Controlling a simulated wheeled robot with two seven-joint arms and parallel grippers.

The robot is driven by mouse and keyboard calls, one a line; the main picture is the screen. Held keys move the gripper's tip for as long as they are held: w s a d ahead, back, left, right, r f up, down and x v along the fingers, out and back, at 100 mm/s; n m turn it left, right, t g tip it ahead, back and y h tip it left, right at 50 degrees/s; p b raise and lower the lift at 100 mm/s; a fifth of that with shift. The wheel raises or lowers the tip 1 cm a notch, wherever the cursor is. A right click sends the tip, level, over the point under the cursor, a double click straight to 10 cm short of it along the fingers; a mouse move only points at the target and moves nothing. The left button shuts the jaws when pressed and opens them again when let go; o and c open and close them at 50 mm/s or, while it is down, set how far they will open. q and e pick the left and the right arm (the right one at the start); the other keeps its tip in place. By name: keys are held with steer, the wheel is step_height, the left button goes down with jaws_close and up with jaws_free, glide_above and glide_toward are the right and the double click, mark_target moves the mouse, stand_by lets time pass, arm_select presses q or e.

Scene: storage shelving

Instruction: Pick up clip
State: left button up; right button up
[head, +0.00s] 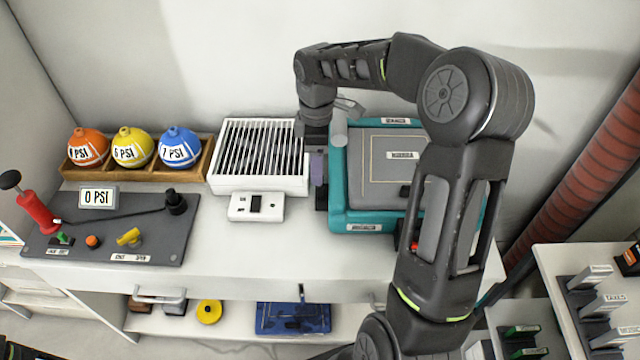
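My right arm reaches in from the lower right and bends over the table to the back. Its gripper (317,150) points down in the narrow gap between the white slatted box and the teal case. A small purple piece (318,168) shows right at the fingertips; it may be the clip, but I cannot tell for sure. The fingers are small and partly hidden, so I cannot tell whether they are open or closed on it. My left gripper is not in view.
The white slatted box (258,183) stands left of the gripper, with a small white switch unit (256,207) before it. The teal case (337,200) is close on the right. A wooden rack (203,170) holds three balls. A grey panel (150,235) lies front left.

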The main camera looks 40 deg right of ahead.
steer(key=shift+w+f, duration=0.1)
steer(key=shift+f, duration=1.25)
steer(key=shift+w+d+f+p, duration=0.1)
steer(key=shift+f+p, duration=0.25)
steer(key=shift+f, duration=0.95)
steer(key=shift+d+f+p, duration=0.1)
steer(key=shift+f+p, duration=0.25)
steer(key=shift+f, duration=0.95)
jaws_close()
steer(key=shift+r, duration=0.15)
step_height(320, 180, up, 10)
steer(key=shift+f+b, duration=0.1)
steer(key=shift+b, duration=0.45)
